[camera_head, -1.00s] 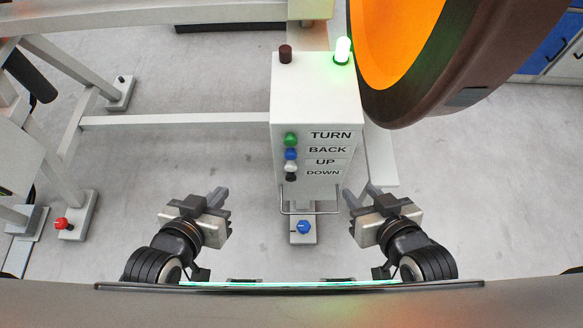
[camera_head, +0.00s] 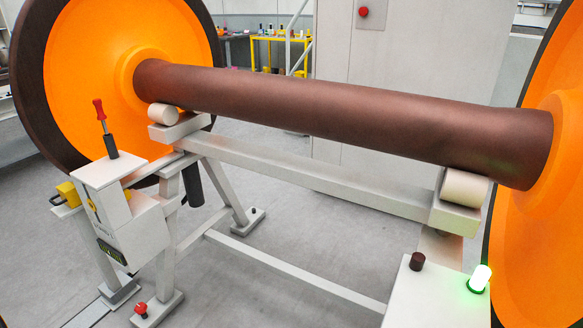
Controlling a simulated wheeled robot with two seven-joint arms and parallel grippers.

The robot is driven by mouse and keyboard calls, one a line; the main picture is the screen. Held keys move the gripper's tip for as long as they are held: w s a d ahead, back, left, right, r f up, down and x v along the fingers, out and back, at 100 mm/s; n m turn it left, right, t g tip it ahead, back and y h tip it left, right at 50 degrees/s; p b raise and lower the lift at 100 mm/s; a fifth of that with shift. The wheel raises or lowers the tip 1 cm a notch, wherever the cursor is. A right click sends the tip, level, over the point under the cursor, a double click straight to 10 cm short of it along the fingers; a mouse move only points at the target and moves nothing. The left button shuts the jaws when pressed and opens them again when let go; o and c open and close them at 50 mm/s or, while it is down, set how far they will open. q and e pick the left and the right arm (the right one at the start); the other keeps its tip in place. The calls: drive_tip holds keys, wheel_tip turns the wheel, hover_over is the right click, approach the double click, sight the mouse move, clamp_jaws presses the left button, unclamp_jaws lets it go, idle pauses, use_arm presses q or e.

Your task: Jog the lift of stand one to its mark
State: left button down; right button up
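The white control box (camera_head: 425,295) shows only its top at the lower right, with a dark brown knob (camera_head: 417,261) and a lit green-white lamp (camera_head: 480,278). Its labelled buttons are out of view. A white stand frame (camera_head: 300,175) carries rollers under the brown axle (camera_head: 340,105) of the orange wheelset; whether the left roller (camera_head: 164,113) touches the axle is too small to tell. A white unit (camera_head: 140,236) at the left bears a slot with a pointer and a small dark display (camera_head: 112,252); its reading is illegible. Neither gripper is in view.
A red knob (camera_head: 141,309) sits on a stand foot. Orange wheels stand at left (camera_head: 85,60) and right (camera_head: 545,235). A cabinet with a red button (camera_head: 363,12) stands behind.

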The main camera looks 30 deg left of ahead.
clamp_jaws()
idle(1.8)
